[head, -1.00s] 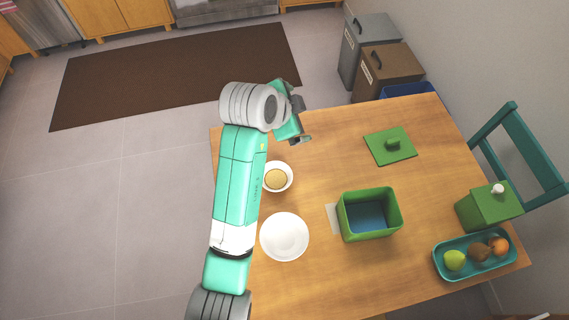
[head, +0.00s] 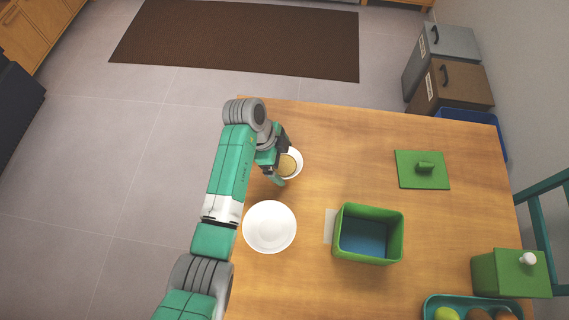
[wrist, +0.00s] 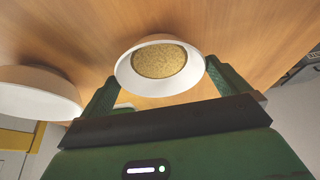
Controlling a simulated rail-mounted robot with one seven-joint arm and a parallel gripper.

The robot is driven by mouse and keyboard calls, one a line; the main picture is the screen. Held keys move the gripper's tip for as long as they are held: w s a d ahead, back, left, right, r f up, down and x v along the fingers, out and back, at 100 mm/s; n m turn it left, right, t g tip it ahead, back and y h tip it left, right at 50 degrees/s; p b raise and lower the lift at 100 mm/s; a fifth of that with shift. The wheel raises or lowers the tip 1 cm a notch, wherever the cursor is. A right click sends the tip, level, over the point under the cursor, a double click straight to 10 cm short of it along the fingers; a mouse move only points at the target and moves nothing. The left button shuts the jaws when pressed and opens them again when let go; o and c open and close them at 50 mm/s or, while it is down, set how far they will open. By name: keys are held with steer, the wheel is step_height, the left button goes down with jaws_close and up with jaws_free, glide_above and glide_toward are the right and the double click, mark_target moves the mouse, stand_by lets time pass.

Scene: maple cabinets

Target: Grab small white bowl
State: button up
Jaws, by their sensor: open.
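The small white bowl (head: 297,158) stands on the wooden table near its left edge, with a tan, grainy filling inside. In the head view my gripper partly covers it. My gripper (wrist: 160,88) is open, with one green finger toward each side of the bowl. In the head view my gripper (head: 280,164) is at the bowl's left side. I cannot tell whether the fingers touch the rim.
A larger white plate or shallow bowl (head: 270,227) stands close by, nearer my base. A green bin with a blue inside (head: 342,257) is to the right. A green lid (head: 423,170), a green box (head: 510,275) and a fruit tray (head: 430,301) are further right.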

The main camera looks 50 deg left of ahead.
steer(key=shift+x, duration=0.95)
steer(key=c, duration=1)
steer(key=shift+r, duration=0.15)
steer(key=shift+r, duration=1.65)
steer(key=s, duration=0.5)
steer(key=s+a+r+p, duration=0.1)
steer(key=s, duration=1)
steer(key=shift+a+r, duration=0.25)
steer(key=shift+a, duration=0.1)
